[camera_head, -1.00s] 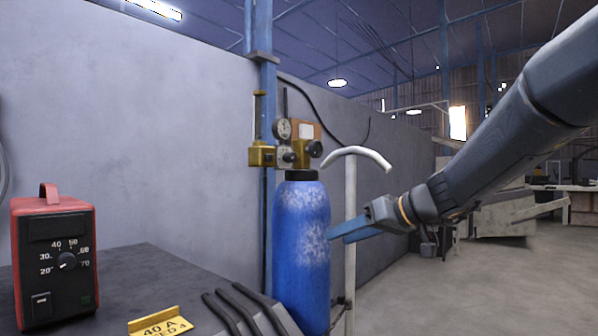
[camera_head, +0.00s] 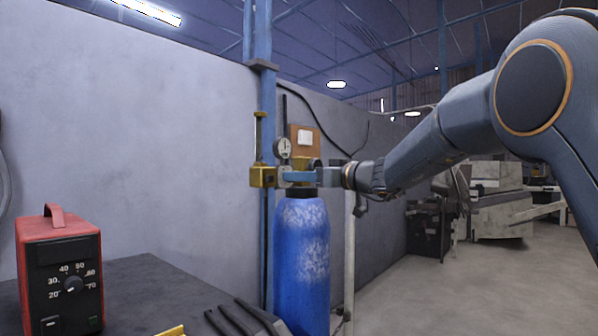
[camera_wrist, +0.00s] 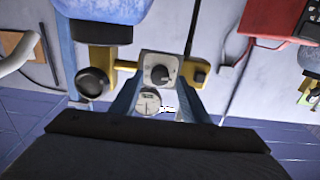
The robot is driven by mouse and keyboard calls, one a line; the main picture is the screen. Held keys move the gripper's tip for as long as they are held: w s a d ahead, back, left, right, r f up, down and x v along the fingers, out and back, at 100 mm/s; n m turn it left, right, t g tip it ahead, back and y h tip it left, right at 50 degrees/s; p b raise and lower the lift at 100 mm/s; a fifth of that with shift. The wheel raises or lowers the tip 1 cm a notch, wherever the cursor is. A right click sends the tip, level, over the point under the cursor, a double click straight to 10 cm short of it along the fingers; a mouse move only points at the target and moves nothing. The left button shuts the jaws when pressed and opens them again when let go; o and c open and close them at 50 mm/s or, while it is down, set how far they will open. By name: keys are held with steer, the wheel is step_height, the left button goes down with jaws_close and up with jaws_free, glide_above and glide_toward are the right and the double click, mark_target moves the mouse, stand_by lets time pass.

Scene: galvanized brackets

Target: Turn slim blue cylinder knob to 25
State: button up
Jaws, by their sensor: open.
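The slim blue cylinder (camera_head: 302,255) stands upright by the wall, with a brass regulator (camera_head: 262,177) on top. In the wrist view, the regulator's small dark knob (camera_wrist: 160,75) sits on a pale grey plate (camera_wrist: 147,62); its scale is too small to read. My gripper (camera_wrist: 158,88) is open, with one blue finger to each side of the plate and knob. Whether the fingers touch them I cannot tell. In the head view my gripper (camera_head: 297,178) is at the regulator and hides the knob.
A round gauge (camera_head: 282,147) is close to my fingers. A larger black knob (camera_wrist: 92,82) is left of them in the wrist view. A red and black welder (camera_head: 62,278) stands on the dark table (camera_head: 150,290) at left.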

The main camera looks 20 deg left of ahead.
steer(key=shift+a, duration=0.15)
steer(key=c, duration=1)
steer(key=shift+w, duration=0.1)
steer(key=shift+f+m+b, duration=0.1)
steer(key=shift+m+b, duration=0.2)
steer(key=shift+b, duration=0.25)
